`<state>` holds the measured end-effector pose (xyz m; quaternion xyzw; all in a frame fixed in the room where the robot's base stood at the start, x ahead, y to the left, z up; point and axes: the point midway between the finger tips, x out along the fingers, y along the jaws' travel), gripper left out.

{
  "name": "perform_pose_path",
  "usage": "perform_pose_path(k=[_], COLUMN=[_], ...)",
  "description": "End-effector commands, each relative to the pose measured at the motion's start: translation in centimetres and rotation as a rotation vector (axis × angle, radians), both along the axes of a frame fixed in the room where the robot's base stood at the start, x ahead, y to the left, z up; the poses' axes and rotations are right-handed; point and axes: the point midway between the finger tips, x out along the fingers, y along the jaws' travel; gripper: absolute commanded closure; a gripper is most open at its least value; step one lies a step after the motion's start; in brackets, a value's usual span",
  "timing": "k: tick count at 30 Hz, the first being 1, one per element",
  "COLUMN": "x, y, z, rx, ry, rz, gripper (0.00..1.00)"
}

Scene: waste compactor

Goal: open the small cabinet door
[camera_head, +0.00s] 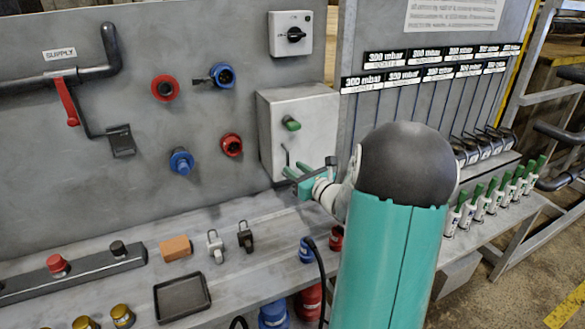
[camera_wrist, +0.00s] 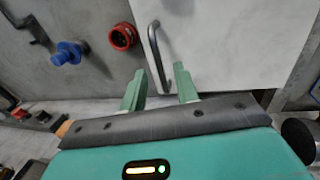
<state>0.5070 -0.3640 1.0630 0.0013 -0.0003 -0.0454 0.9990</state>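The small grey cabinet (camera_head: 316,125) is mounted on the wall panel, and its door looks closed. My gripper (camera_head: 296,170) is at the cabinet's lower front. In the wrist view, its two green fingers (camera_wrist: 159,70) are apart, with the handle's lower end showing between them. I cannot tell whether they touch it.
Blue and red sockets (camera_head: 182,162) (camera_head: 231,145) stick out left of the cabinet. A workbench below holds an orange block (camera_head: 175,248), two small padlock-like items (camera_head: 215,245) and a black tray (camera_head: 182,297). Green-topped bottles (camera_head: 490,197) line the right side.

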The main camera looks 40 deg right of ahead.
Motion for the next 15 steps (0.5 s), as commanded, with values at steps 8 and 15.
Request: perform_pose_path(k=[8,15], x=[2.0,1.9], y=[-0.1,-0.1], z=[0.0,0.0], rx=[0.001,0.0], ry=[0.0,0.0], rz=[0.001,0.001], gripper=[0.69,0.77])
